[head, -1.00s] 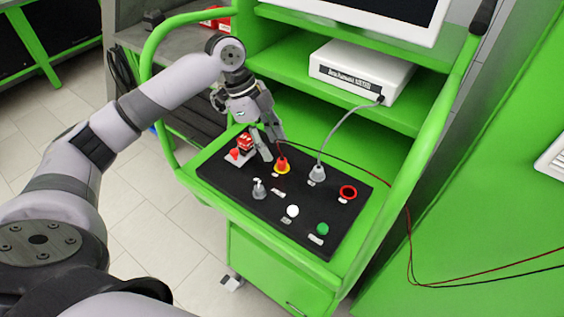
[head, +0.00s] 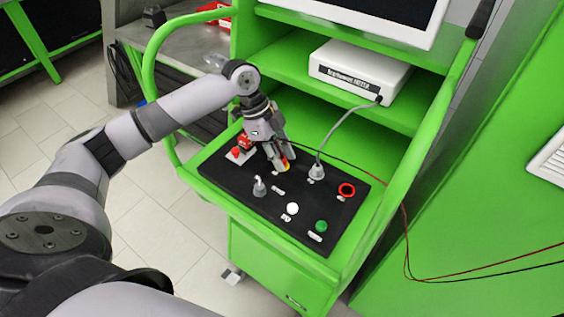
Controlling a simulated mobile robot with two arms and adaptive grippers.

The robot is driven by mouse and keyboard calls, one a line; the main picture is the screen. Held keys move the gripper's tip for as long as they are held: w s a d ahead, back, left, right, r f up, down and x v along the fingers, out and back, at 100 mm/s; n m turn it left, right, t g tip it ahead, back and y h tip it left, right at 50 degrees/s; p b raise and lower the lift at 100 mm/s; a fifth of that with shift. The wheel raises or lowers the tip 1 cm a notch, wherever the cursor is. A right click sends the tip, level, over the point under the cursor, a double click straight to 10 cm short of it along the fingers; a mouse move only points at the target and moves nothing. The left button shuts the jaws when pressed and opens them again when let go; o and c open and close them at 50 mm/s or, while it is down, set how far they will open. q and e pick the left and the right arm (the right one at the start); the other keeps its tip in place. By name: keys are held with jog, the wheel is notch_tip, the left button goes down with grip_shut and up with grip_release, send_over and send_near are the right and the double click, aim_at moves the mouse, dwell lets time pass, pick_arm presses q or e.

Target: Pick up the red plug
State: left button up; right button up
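Whether the fingers touch or clasp the plug is too small to tell. My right gripper is out of view.
On the panel are a red switch (head: 237,152), a metal toggle (head: 259,188), a grey plug (head: 317,172) with a grey cable, a red ring (head: 347,190), a white button (head: 292,208) and a green button (head: 321,226). A white box (head: 360,73) stands on the shelf above.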

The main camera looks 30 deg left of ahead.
aim_at(281, 158)
pick_arm(q)
grip_shut()
jog(key=shift+r, duration=0.1)
notch_tip(281, 158, up, 20)
jog(key=b, duration=0.2)
jog(key=shift+b, duration=0.35)
